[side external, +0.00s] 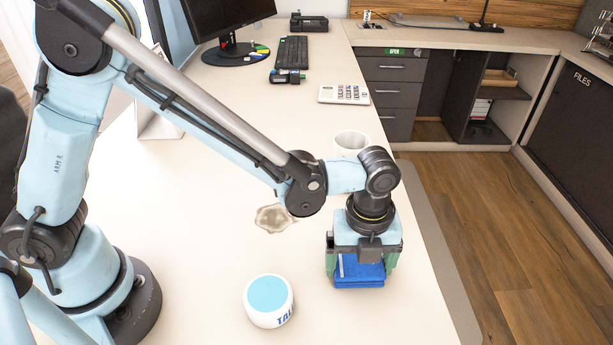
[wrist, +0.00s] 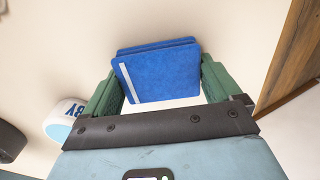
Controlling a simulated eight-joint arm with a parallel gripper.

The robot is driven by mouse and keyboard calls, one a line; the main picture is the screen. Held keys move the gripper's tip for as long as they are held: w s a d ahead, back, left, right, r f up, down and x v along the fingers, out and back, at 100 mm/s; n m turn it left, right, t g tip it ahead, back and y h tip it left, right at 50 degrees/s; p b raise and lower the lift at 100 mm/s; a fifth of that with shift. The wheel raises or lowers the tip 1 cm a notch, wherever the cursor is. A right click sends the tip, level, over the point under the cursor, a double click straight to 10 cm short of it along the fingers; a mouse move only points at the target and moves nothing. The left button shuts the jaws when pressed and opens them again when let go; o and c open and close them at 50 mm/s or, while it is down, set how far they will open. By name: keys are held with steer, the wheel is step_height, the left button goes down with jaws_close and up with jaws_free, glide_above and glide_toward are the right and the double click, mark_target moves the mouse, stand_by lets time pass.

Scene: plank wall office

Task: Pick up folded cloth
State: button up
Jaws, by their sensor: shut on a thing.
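The folded cloth (side external: 359,272) is blue with a pale stripe near one edge. It is at the front right of the desk in the side external view, and it fills the space between the fingers in the wrist view (wrist: 158,72). My gripper (side external: 360,266) points straight down. Its green fingers (wrist: 158,88) are shut on the cloth, one at each side. From these views I cannot tell whether the cloth touches the desk or hangs just above it.
A white round speaker-like object with a blue top (side external: 268,300) stands left of my gripper. A white cup (side external: 351,142) stands behind my wrist. A brownish stain-like patch (side external: 274,218) lies on the desk. A calculator (side external: 344,95) and keyboard (side external: 291,53) are farther back. The desk's right edge is close.

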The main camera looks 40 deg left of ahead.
steer(key=shift+r, duration=0.75)
step_height(320, 180, up, 3)
steer(key=shift+f, duration=0.15)
steer(key=shift+c, duration=0.7)
steer(key=s+d+r, duration=0.5)
steer(key=s+r, duration=0.1)
steer(key=s, duration=0.4)
steer(key=shift+s+r, duration=0.3)
steer(key=shift+r, duration=0.1)
steer(key=o, duration=0.6)
steer(key=c, duration=0.3)
steer(key=s+a+n, duration=0.4)
steer(key=a+n, duration=0.5)
steer(key=a, duration=0.2)
steer(key=shift+c, duration=0.2)
steer(key=shift+s+f, duration=0.1)
steer(key=shift+f, duration=2.65)
